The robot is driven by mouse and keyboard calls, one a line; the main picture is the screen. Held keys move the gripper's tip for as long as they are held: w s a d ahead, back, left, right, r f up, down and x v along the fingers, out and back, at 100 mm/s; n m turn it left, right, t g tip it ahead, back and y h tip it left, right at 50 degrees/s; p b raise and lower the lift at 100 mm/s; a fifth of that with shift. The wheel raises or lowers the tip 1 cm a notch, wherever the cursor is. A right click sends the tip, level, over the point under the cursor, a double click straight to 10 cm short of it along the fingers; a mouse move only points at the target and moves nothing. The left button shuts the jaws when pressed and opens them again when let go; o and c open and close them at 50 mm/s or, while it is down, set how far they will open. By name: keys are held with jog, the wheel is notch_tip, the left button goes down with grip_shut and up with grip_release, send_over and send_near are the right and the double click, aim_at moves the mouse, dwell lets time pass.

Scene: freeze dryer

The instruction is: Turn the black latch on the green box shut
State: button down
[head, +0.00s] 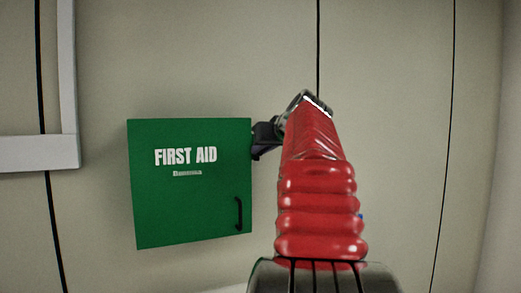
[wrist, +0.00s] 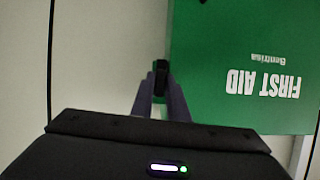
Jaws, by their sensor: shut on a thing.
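The green first aid box (head: 185,215) hangs on the wall at the left of centre in the head view, and its front looks closed. In the wrist view the box (wrist: 225,60) appears upside down at the right. My gripper (head: 258,145) is at the upper part of the box's right edge. In the wrist view my gripper (wrist: 160,88) is shut on the black latch (wrist: 161,66), at the edge of the green box. In the head view the latch is hidden by the gripper, and its exact angle cannot be told.
A black handle (head: 239,213) is on the lower right of the box front. A pale frame (head: 68,75) stands out on the wall at the upper left. The wall right of my red arm is bare, with dark vertical seams.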

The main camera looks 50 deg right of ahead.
jog(key=shift+s+d+f+m+t+y, duration=0.1)
jog(key=shift+m+t+y, duration=0.75)
jog(key=shift+m, duration=1.3)
jog(key=shift+w+d+f+m+t+y, duration=0.15)
jog(key=shift+m+t+y, duration=0.35)
jog(key=shift+m+t, duration=1.2)
jog(key=shift+s+a+f+m+t+y, duration=0.15)
jog(key=shift+m+t+y, duration=0.4)
jog(key=shift+m, duration=2.1)
jog(key=shift+d, duration=0.1)
jog(key=c, duration=1.8)
grip_release()
jog(key=shift+r, duration=0.1)
jog(key=shift+o, duration=0.2)
jog(key=s+a, duration=0.2)
jog(key=s, duration=1.1)
jog(key=shift+s, duration=0.35)
